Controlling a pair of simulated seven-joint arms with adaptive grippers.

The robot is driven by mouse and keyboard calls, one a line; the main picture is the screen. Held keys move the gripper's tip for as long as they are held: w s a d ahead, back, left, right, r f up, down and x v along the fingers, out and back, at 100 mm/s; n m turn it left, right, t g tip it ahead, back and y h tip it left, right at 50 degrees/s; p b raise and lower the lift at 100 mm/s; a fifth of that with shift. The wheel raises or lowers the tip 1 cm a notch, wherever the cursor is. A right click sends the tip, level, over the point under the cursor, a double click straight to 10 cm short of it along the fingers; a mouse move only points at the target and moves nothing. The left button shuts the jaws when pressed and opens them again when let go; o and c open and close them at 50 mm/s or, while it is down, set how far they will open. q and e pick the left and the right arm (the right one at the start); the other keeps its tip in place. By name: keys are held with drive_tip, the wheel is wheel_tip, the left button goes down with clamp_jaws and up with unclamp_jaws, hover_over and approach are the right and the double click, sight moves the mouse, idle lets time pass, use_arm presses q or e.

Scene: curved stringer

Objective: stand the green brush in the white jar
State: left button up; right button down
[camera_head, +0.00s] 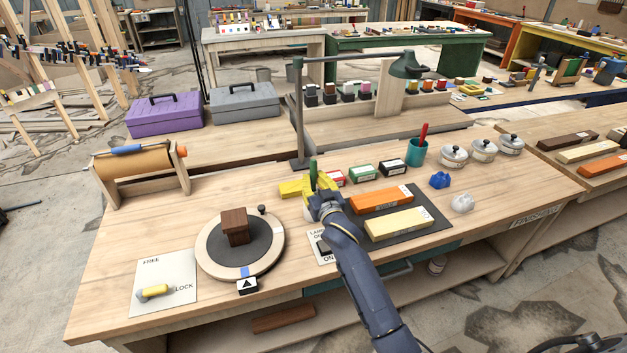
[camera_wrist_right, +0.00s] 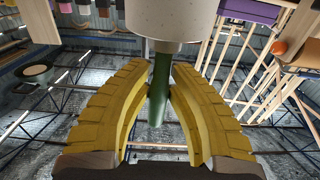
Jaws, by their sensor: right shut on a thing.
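The green brush (camera_head: 313,174) rises nearly upright above my right gripper (camera_head: 323,190) in the head view. In the wrist view, which looks inverted, the yellow fingers of the right gripper (camera_wrist_right: 158,92) are shut on the brush (camera_wrist_right: 157,98) from both sides. The white jar (camera_wrist_right: 172,18) is at the top of that view, and the brush's lower part disappears at its rim. The brush appears to be inside the jar, but its lower end is hidden. In the head view the jar (camera_head: 307,212) is mostly hidden by the gripper. My left gripper is not in view.
A teal cup (camera_head: 416,153) with a red stick stands to the right. Small boxes (camera_head: 363,173) sit behind the gripper, and orange (camera_head: 381,198) and cream (camera_head: 398,223) blocks lie right of my arm. A turntable (camera_head: 213,255) with a brown block is at left. A lamp post (camera_head: 299,115) stands behind.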

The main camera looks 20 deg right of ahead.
drive_tip(key=c, duration=1.3)
unclamp_jaws()
drive_tip(key=shift+o, duration=0.2)
drive_tip(key=s, duration=1.2)
drive_tip(key=shift+d, duration=0.15)
